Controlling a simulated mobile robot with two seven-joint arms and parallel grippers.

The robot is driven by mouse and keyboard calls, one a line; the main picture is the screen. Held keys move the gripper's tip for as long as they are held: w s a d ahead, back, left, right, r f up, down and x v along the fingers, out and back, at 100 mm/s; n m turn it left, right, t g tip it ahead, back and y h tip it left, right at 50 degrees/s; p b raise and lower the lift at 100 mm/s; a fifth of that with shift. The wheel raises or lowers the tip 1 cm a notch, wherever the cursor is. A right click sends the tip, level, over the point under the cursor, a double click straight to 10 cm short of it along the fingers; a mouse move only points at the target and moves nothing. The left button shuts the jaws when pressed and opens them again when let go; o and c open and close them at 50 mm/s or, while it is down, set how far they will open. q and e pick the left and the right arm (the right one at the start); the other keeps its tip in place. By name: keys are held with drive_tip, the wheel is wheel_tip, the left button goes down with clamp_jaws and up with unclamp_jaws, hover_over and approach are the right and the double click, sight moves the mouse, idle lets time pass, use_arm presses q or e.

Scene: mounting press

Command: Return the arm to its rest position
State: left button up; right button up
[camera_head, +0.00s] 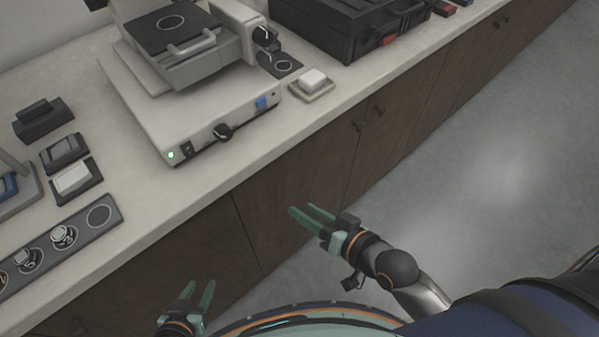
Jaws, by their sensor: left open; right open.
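My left gripper (198,293) is at the bottom of the view, low in front of the cabinet. Its two green fingers are apart with nothing between them. My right gripper (304,215) is further right, also in front of the cabinet doors and below the counter edge. Its green fingers are spread and empty, pointing up and left. The mounting press (205,123) stands on the counter at the upper middle, with a lit green light, a black knob and a blue button on its front. Neither gripper touches it.
The pale counter (235,170) runs diagonally over brown cabinets (300,185). A dark strip (62,243) holding small metal-topped pieces lies at left, near several small blocks. A white block (312,78) sits right of the press. A black case (345,25) stands behind. Grey floor is clear at right.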

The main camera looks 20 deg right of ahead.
drive_tip(key=s+d+f+n+g+h+p, duration=0.2)
drive_tip(key=s+d+p, duration=0.4)
drive_tip(key=p, duration=0.5)
drive_tip(key=shift+s+d+n+h, duration=0.3)
drive_tip(key=shift+n+h, duration=0.3)
drive_tip(key=shift+h, duration=0.4)
drive_tip(key=shift+o, duration=0.3)
idle(1.4)
